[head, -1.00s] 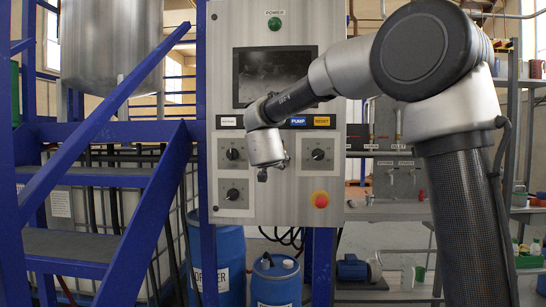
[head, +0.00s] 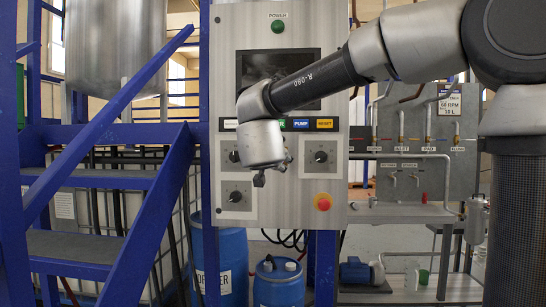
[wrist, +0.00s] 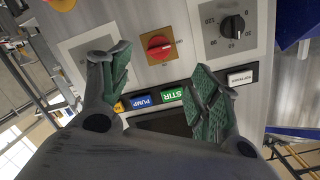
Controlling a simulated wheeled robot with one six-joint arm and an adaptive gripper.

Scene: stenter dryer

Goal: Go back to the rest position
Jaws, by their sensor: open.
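My gripper (head: 260,178) hangs in front of the control panel (head: 215,60) in the head view, with nothing in it. In the wrist view, the two green-padded fingers of my gripper (wrist: 161,62) stand wide apart. Between and beyond them are a red knob (wrist: 158,47), a green STIR label (wrist: 173,95) and a blue PUMP label (wrist: 141,100). A black dial (wrist: 232,26) is to their right. I see a gap to the panel but cannot tell how wide it is. In the head view my arm covers part of the dark screen (head: 250,65).
A red emergency button (head: 323,202) and a dial (head: 321,156) are on the panel's lower right. Blue stairs (head: 85,183) rise at left. Blue drums (head: 279,284) stand below the panel. A shelf (head: 400,212) with pipework is at right.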

